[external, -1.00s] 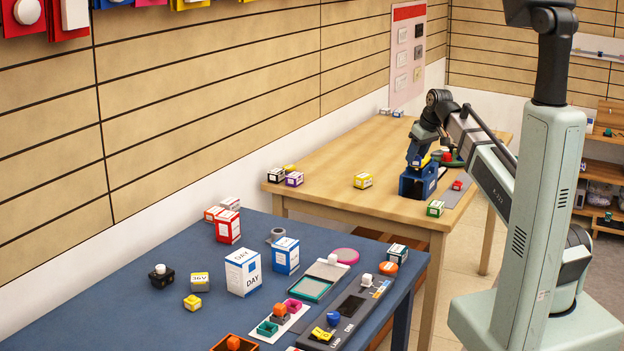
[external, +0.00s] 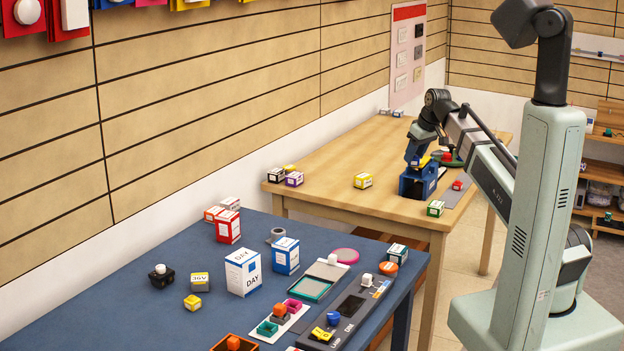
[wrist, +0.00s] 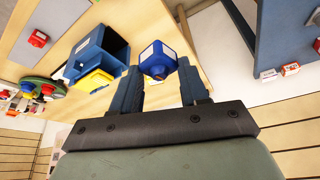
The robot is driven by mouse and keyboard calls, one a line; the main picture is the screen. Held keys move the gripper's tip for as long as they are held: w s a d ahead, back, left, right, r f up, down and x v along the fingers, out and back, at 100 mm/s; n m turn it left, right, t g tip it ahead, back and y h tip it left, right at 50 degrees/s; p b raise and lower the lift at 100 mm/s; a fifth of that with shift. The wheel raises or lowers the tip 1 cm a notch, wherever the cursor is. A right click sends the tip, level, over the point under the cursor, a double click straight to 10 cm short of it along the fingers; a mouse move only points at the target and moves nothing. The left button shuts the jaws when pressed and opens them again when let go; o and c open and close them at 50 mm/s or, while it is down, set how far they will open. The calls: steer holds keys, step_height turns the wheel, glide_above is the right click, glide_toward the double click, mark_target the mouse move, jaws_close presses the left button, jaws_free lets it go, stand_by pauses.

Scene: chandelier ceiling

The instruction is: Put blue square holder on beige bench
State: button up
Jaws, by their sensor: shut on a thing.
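My gripper (wrist: 157,82) shows its two dark blue fingers in the wrist view, shut on a small blue square holder (wrist: 157,66) with a pale marked face. In the external view my gripper (external: 416,160) is low over the far beige bench (external: 330,190), at a dark blue open box; the held piece cannot be made out there. The beige bench also shows in the wrist view (wrist: 125,18), beyond the fingertips. I cannot tell whether the holder touches the bench.
The dark blue open box (external: 412,188) stands on the beige bench; it and a yellow piece (wrist: 96,80) show beside my left finger. A yellow block (external: 363,181) and a green block (external: 435,209) stand near. The bench's left middle is clear. A crowded blue table (external: 190,265) is nearer.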

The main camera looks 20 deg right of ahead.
steer(key=s+a+f+n+g+y, duration=0.1)
steer(key=s+a+f+n, duration=0.3)
steer(key=a, duration=1.2)
steer(key=s+a+r+n+g+y, duration=0.15)
steer(key=s+a, duration=0.55)
steer(key=a, duration=0.9)
steer(key=s+a+n, duration=0.1)
steer(key=s+a, duration=0.2)
steer(key=a, duration=0.1)
steer(key=s+a+f+n, duration=0.1)
steer(key=s+a, duration=0.3)
steer(key=a, duration=0.1)
steer(key=s+a+f+n, duration=0.1)
steer(key=s+a, duration=0.3)
steer(key=shift+a+f+n, duration=0.25)
steer(key=shift+a, duration=0.15)
steer(key=shift+s+a+f+n+g, duration=1.5)
steer(key=shift+s+a+n, duration=1.6)
steer(key=shift+s+a, duration=6.2)
steer(key=shift+t, duration=0.25)
steer(key=shift+s+d+f, duration=0.1)
steer(key=shift+d+f, duration=0.05)
steer(key=shift+f, duration=4.85)
steer(key=shift+f, duration=0.15)
steer(key=o, duration=1)
steer(key=shift+o, duration=0.2)
